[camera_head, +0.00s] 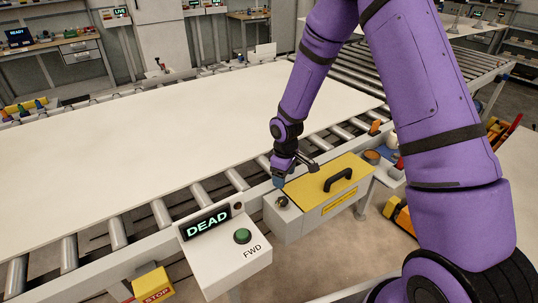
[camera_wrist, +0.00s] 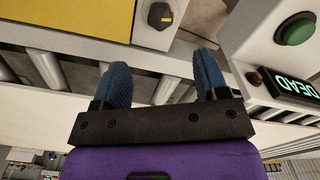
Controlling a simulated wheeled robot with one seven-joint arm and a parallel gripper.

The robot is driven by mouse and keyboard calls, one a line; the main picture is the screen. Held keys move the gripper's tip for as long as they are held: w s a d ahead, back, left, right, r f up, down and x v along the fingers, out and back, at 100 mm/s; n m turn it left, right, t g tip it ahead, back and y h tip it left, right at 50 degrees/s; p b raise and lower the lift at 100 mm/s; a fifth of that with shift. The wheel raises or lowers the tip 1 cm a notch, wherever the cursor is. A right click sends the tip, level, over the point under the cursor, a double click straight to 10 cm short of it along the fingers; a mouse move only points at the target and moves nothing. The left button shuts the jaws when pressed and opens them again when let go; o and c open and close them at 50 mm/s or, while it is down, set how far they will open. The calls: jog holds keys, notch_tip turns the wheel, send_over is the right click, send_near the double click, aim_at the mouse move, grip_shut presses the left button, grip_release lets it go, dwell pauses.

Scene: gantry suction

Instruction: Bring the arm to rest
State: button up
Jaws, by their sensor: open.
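My purple arm reaches down from the upper right in the head view. My gripper (camera_head: 279,182) is just above the small dark knob (camera_head: 282,201) on the grey box with the yellow lid (camera_head: 320,182). In the wrist view my gripper (camera_wrist: 160,75) has its two blue fingertips spread apart with nothing between them. The dark knob with a yellow mark (camera_wrist: 160,16) lies beyond the fingertips there, apart from them. Whether a finger touches the box cannot be told from the head view.
A control box with a "DEAD" display (camera_head: 206,223) and a green FWD button (camera_head: 242,236) stands left of the gripper. A yellow STOP box (camera_head: 153,285) is at lower left. A large pale sheet (camera_head: 170,140) covers the rollers. Rollers (camera_head: 400,75) continue behind my arm.

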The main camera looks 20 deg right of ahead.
jog(key=s+d+r+m+t, duration=0.1)
jog(key=s+d+r, duration=0.15)
jog(key=r, duration=0.65)
jog(key=s+d+r+m+t, duration=0.1)
jog(key=s+r+m, duration=0.15)
jog(key=r, duration=0.55)
jog(key=s+d+r+m+t, duration=0.15)
jog(key=s+r, duration=0.25)
jog(key=r, duration=0.5)
jog(key=s+d+r+m+t, duration=0.1)
jog(key=s+r+m, duration=0.1)
jog(key=s+r, duration=0.4)
jog(key=s+d+r+m, duration=0.1)
jog(key=s+r, duration=0.5)
jog(key=s, duration=0.8)
jog(key=shift+s+r+m+t, duration=0.15)
jog(key=shift+s+m+t, duration=0.2)
jog(key=shift+m, duration=0.15)
jog(key=shift+w, duration=0.1)
